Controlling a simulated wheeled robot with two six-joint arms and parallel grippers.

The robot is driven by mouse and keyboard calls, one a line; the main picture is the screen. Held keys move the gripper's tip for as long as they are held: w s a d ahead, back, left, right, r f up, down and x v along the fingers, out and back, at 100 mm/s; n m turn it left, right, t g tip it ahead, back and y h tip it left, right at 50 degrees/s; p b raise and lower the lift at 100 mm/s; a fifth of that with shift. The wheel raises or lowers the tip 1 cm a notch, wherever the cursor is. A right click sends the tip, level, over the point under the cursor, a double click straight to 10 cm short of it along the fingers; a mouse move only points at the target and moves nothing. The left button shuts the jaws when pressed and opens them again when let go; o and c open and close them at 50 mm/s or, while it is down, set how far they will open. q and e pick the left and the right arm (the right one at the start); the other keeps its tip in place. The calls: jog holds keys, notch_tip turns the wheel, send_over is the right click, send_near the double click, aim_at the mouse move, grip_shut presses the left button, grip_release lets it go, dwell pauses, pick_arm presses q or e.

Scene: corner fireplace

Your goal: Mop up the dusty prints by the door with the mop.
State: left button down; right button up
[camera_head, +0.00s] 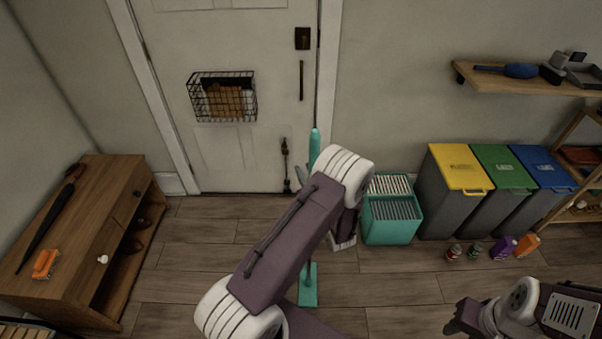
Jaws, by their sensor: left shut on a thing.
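The mop (314,147) is teal and stands nearly upright in front of the door (270,110). Its teal head (309,292) is low, at the floor planks, partly behind my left arm. My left gripper (308,176) is shut on the mop's handle; my own arm hides most of the grip. My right gripper (462,318) is at the lower right, apart from the mop; its jaws are too unclear to read. I cannot make out dusty prints on the visible floor (215,240), and my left arm covers part of it.
A teal bucket (390,229) stands right of my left arm. Yellow-, green- and blue-lidded bins (459,167) stand farther right, with small cans and cartons (503,247) before them. A wooden cabinet (103,198) is at left. Floor between cabinet and arm is clear.

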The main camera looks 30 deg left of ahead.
pick_arm(q)
jog(key=shift+f+b, duration=1.95)
jog(key=shift+f, duration=0.6)
notch_tip(320, 180, down, 10)
jog(key=b, duration=0.8)
jog(key=shift+f+b, duration=0.4)
jog(key=shift+b, duration=0.1)
jog(key=shift+a, duration=0.1)
jog(key=s+a, duration=0.1)
jog(key=s+a+p, duration=0.1)
jog(key=a, duration=0.1)
jog(key=shift+a+r, duration=0.15)
jog(key=shift+s+a, duration=0.1)
